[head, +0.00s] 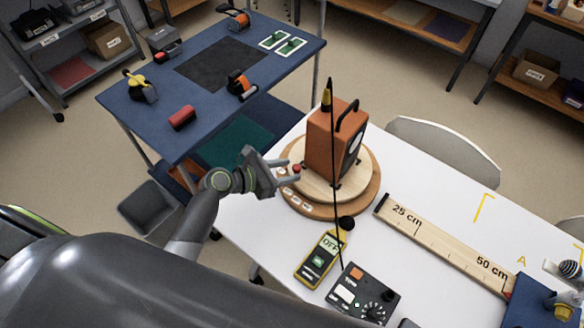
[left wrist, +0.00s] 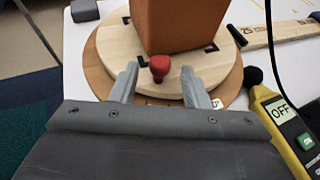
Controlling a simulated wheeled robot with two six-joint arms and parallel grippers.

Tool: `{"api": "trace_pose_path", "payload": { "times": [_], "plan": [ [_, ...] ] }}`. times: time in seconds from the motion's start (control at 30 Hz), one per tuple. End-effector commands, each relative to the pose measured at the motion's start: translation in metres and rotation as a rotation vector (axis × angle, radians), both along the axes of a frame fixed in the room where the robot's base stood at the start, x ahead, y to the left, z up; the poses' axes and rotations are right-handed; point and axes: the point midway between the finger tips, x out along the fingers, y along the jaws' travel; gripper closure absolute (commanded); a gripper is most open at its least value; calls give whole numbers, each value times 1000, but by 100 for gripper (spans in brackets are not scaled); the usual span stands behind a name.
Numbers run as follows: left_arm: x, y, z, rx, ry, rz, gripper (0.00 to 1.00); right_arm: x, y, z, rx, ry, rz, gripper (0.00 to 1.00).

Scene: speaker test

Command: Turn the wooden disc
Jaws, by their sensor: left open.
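The wooden disc (head: 361,183) is a pale round turntable on a wider, darker wooden base (head: 297,207) on the white table. It also shows in the left wrist view (left wrist: 112,47). An orange speaker (head: 326,140) with a black handle stands on it. A red knob (left wrist: 160,66) sticks up near the disc's edge. My left gripper (head: 288,170) is open at the disc's left side. In the left wrist view its two fingers (left wrist: 160,84) stand on either side of the knob, with gaps showing. My right gripper is not in view.
A yellow meter (head: 320,259) reading OFF and a dark control box (head: 362,294) lie in front of the disc. A wooden ruler (head: 440,243) lies to the right. A black cable and a microphone (head: 346,223) are close to the disc. A blue table (head: 200,115) stands behind left.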

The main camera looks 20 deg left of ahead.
Motion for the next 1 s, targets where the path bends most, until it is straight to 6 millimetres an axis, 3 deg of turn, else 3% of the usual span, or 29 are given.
{"api": "trace_pose_path", "payload": {
  "times": [0.2,0.53,0.87,1.0],
  "plan": [
    [14,-12,-8,-1,1,0,58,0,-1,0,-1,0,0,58],
    [15,-14,-9,1,0,0,58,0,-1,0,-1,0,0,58],
    [15,-14,-9,1,1,0,100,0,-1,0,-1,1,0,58],
    [15,-14,-9,1,1,0,100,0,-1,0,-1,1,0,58]
  ]
}}
